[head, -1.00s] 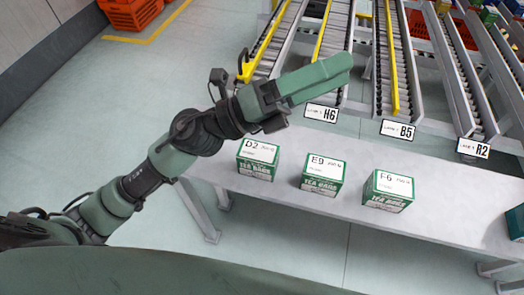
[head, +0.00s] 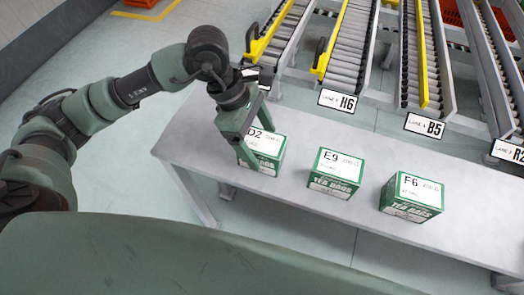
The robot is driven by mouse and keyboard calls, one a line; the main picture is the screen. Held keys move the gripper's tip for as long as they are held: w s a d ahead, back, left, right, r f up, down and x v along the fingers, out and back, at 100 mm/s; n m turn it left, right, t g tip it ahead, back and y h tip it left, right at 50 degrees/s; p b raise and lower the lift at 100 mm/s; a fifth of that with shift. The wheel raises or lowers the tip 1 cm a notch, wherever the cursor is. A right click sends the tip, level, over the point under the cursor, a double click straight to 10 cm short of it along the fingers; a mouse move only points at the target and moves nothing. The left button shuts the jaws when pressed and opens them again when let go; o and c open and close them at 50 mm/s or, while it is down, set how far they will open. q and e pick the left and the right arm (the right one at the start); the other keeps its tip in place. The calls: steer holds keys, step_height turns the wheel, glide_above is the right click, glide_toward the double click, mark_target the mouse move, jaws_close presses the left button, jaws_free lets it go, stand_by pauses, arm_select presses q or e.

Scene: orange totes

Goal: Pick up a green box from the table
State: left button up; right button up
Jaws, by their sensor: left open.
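Three green tea-bag boxes with white labelled tops stand in a row on the pale table (head: 300,222). The D2 box (head: 267,150) is leftmost, the E9 box (head: 336,173) is in the middle and the F6 box (head: 411,197) is on the right. My left gripper (head: 238,152) points down at the D2 box, with its fingers open. It covers the left part of that box, and one finger shows along the box's left side. I cannot tell whether the fingers touch it. My right gripper is out of view.
Roller lanes with signs H6 (head: 338,101), B5 (head: 424,126) and R2 (head: 508,151) stand behind the table. Orange totes (head: 140,3) show at the top left. The table is clear between the boxes and along its front edge.

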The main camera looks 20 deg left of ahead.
arm_select(q)
steer(key=b+x, duration=0.1)
steer(key=x, duration=0.3)
steer(key=shift+s+d+f, duration=0.1)
steer(key=shift+d+f, duration=0.05)
steer(key=shift+f, duration=0.05)
steer(key=c, duration=1.6)
steer(key=shift+r, duration=0.1)
